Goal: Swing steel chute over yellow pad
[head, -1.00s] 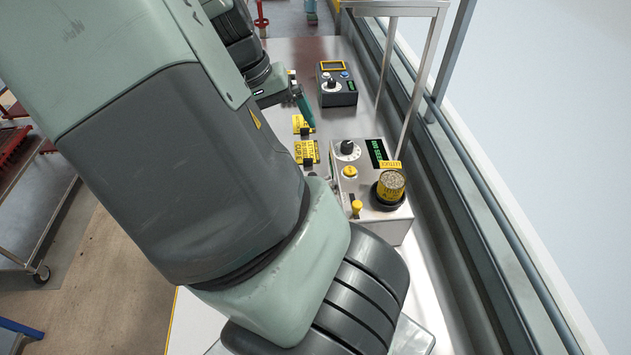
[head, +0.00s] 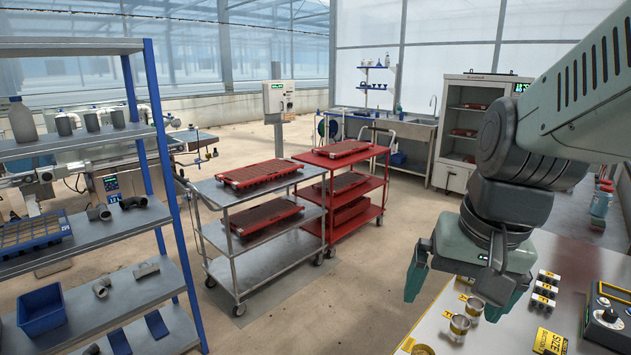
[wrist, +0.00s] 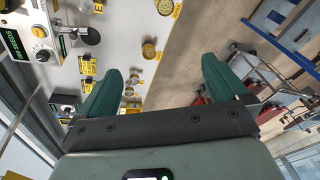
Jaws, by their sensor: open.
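My gripper (head: 458,290) is at the right of the head view, fingers apart and empty, beside the bench's edge. In the wrist view my gripper (wrist: 165,80) shows two spread green fingers with nothing between them, above bench and floor.
The white bench (head: 415,340) holds small tins (head: 459,326), a yellow card (head: 549,342) and a control box (head: 608,308). A steel cart (head: 225,200), a red cart (head: 375,170) and a blue shelf (head: 150,85) stand on the floor. Open floor lies between carts and bench.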

